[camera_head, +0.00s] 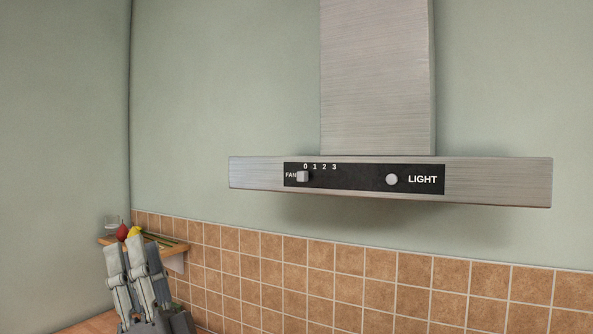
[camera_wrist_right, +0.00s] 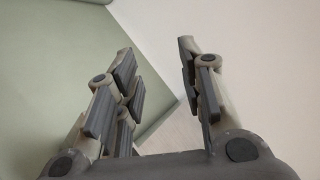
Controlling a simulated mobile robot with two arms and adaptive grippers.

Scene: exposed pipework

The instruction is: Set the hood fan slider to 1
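The steel range hood (camera_head: 500,182) is on the wall in the head view. Its black control panel (camera_head: 350,177) carries the label FAN and the marks 0, 1, 2, 3. The small pale fan slider knob (camera_head: 303,176) sits under the 0 at the left end of the scale. My right gripper (camera_head: 133,248) is at the lower left, well left of and below the hood, touching no control. The right wrist view shows its fingers (camera_wrist_right: 158,62) spread apart with nothing between them. My left gripper is not in view.
A round light knob (camera_head: 392,179) sits on the same panel, right of the slider. A small wooden shelf (camera_head: 172,246) with a red and a yellow item stands behind my right gripper. Brown tiles (camera_head: 330,285) cover the lower wall. The space before the hood is clear.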

